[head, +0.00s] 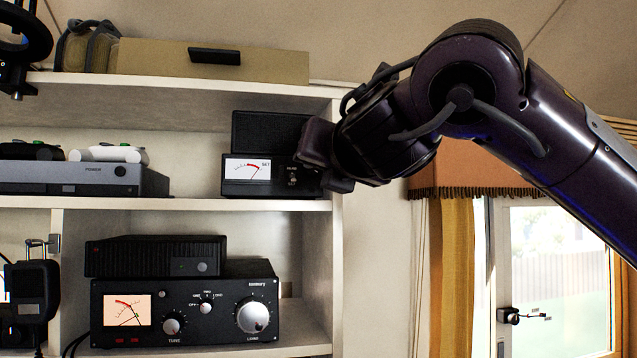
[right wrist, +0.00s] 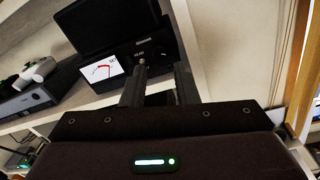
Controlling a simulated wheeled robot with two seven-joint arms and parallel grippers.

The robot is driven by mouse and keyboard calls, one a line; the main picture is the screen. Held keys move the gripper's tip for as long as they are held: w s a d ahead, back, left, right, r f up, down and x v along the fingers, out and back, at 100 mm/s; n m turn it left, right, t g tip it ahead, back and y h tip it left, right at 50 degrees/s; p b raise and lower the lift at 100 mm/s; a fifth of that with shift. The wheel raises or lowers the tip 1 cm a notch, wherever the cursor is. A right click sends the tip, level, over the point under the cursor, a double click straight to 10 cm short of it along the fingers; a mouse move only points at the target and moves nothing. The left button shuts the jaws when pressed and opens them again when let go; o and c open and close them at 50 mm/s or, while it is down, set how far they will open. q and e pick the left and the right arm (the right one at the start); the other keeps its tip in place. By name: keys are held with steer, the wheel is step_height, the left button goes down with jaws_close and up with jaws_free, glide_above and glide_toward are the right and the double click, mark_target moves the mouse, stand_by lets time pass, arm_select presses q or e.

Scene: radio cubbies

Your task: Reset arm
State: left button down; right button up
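My right arm comes in from the right in the head view. Its gripper (head: 318,158) is at the right end of the middle shelf, in front of the small black meter unit (head: 247,170), overlapping its right side. In the right wrist view the two fingers of my right gripper (right wrist: 161,68) stand apart, with no object visible between them. The same meter unit (right wrist: 107,69) lies just beyond the fingers; I cannot tell whether they touch it. My left gripper is not in view.
White shelving (head: 190,203) holds a grey console (head: 80,178) with controllers and, below, a large black tuner (head: 185,310) with a black box (head: 155,256) on top. A tan case (head: 270,66) lies on the top shelf. A curtain (head: 452,280) and glass door are at right.

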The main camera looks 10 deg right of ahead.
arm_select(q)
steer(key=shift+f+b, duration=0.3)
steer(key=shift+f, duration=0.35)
arm_select(e)
steer(key=shift+s, duration=1.2)
